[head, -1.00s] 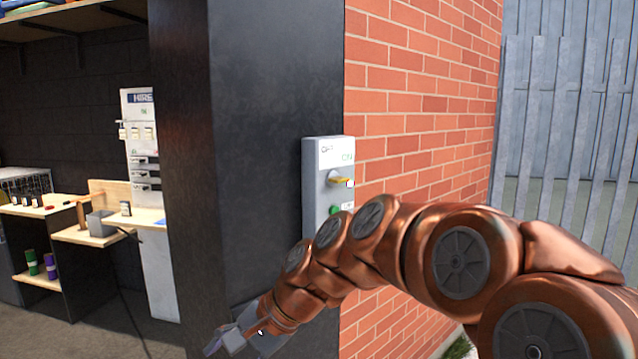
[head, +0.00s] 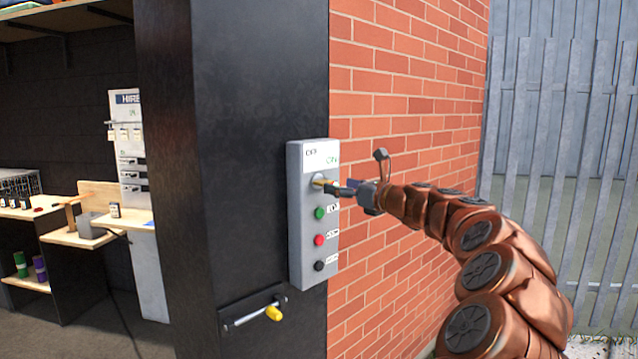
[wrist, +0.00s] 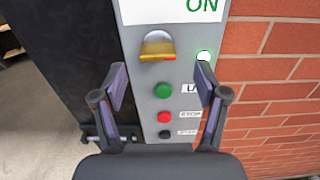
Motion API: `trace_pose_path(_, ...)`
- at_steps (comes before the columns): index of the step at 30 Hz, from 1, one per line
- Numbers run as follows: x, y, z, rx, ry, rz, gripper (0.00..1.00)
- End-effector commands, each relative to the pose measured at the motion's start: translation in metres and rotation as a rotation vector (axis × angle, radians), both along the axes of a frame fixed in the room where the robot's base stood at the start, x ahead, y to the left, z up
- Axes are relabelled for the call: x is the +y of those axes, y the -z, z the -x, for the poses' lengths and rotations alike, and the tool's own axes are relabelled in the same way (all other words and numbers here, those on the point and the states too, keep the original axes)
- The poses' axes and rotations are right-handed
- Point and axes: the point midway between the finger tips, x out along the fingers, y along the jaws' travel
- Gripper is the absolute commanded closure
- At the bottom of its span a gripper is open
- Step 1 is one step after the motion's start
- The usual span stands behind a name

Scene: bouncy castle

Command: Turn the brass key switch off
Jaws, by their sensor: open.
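The brass key switch (head: 319,181) is on the upper part of a grey control box (head: 299,250) fixed to a dark pillar. The OFF label is at the box's upper left and ON at the upper right. In the wrist view the brass key (wrist: 158,46) shows a wide yellow handle with a red mark at its right end. My gripper (head: 361,172) is open and empty, just right of the key in the head view. In the wrist view the open fingers (wrist: 161,82) stand below the key, one to each side. I cannot tell whether a finger touches it.
Green (head: 320,213), red (head: 319,240) and black (head: 319,266) buttons sit below the key. A bar with a yellow end (head: 273,313) juts from the pillar lower down. A brick wall (head: 400,90) stands right of the box. A white round spot (wrist: 204,55) shows under ON.

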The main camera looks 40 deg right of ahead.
Motion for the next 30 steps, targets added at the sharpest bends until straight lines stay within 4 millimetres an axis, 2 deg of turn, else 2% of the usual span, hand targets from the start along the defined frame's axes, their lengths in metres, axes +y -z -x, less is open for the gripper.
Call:
trace_pose_path(6, 0.004, 0.000, -0.036, 0.004, -0.008, 0.001, 0.27)
trace_pose_path(12, 0.003, 0.000, -0.055, 0.003, -0.006, 0.002, 0.27)
trace_pose_path(24, 0.004, 0.000, -0.062, 0.001, -0.006, 0.003, 0.27)
trace_pose_path(30, 0.004, 0.000, -0.062, 0.002, -0.007, 0.003, 0.48)
